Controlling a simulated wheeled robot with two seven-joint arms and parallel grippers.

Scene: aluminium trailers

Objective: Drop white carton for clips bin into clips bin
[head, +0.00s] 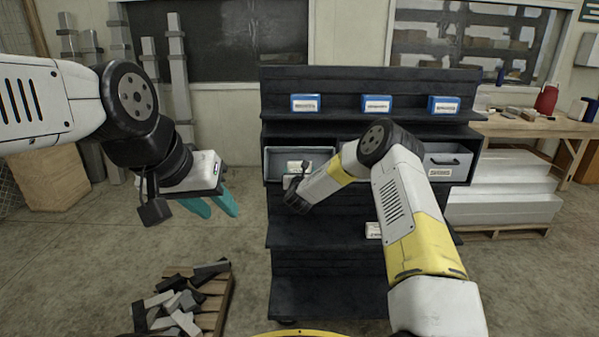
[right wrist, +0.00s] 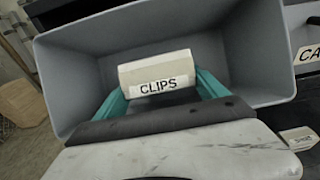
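The white carton (right wrist: 157,75) carries a CLIPS label in the right wrist view. The teal fingers of my right gripper (right wrist: 157,88) lie along both its sides, and the gripper appears shut on it. The carton is at the mouth of a grey bin (right wrist: 75,75), within its walls; I cannot tell whether it touches the floor. In the head view, the bin (head: 324,155) sits on the left of the rack's middle shelf, with the carton (head: 293,167) partly showing. My right arm hides the right fingers there. My left gripper (head: 220,212) is open and empty, left of the rack.
Another grey bin (head: 449,160) is at the right of the same shelf. Several blue boxes (head: 376,104) stand above. A small white carton (head: 373,230) lies on a lower shelf. A pallet (head: 212,302) with metal offcuts is on the floor at left.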

